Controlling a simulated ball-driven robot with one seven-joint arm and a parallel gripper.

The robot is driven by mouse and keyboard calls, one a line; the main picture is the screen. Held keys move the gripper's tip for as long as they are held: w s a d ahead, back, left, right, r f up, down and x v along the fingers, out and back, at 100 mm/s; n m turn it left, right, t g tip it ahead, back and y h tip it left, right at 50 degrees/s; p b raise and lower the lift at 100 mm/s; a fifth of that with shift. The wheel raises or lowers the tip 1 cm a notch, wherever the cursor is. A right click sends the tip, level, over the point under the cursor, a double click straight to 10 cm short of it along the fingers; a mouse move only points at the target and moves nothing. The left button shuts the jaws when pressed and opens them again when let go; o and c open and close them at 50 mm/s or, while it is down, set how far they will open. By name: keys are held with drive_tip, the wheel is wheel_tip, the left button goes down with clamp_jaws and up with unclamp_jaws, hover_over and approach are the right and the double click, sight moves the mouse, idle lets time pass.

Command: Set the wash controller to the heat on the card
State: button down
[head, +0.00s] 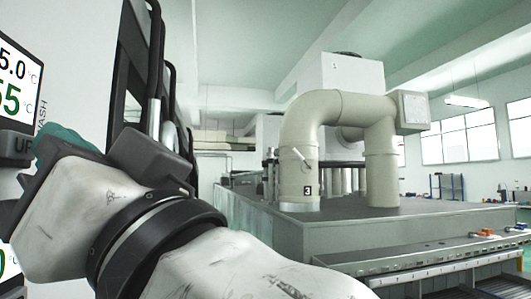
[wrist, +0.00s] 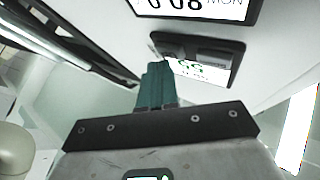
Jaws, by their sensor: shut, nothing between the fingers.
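The wash controller shows at the left edge of the head view. Its white display (head: 18,85) is cut off; it reads "5.0 °C" in dark figures above "55 °C" in green. Below it is a dark key marked "UP" (head: 22,148), partly hidden by my gripper (head: 62,138). In the wrist view my gripper's teal fingers (wrist: 156,84) are together and empty. Their tips are close to a dark key housing (wrist: 195,52); I cannot tell whether they touch. A small white panel with green figures (wrist: 188,70) is partly covered and unreadable.
A dark frame with rails (head: 150,80) stands just right of the controller. A large grey machine with beige ducts (head: 380,165) fills the right side of the head view.

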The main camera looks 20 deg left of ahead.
drive_tip(key=shift+s+a, duration=0.2)
drive_tip(key=shift+a, duration=0.15)
idle(0.7)
drive_tip(key=shift+d, duration=0.15)
drive_tip(key=shift+w+d, duration=0.4)
drive_tip(key=shift+d, duration=0.15)
drive_tip(key=shift+w+d, duration=0.45)
drive_tip(key=shift+d, duration=0.25)
drive_tip(key=shift+w+d, duration=0.4)
drive_tip(key=shift+d, duration=0.35)
drive_tip(key=shift+w+d, duration=0.45)
drive_tip(key=shift+d, duration=0.25)
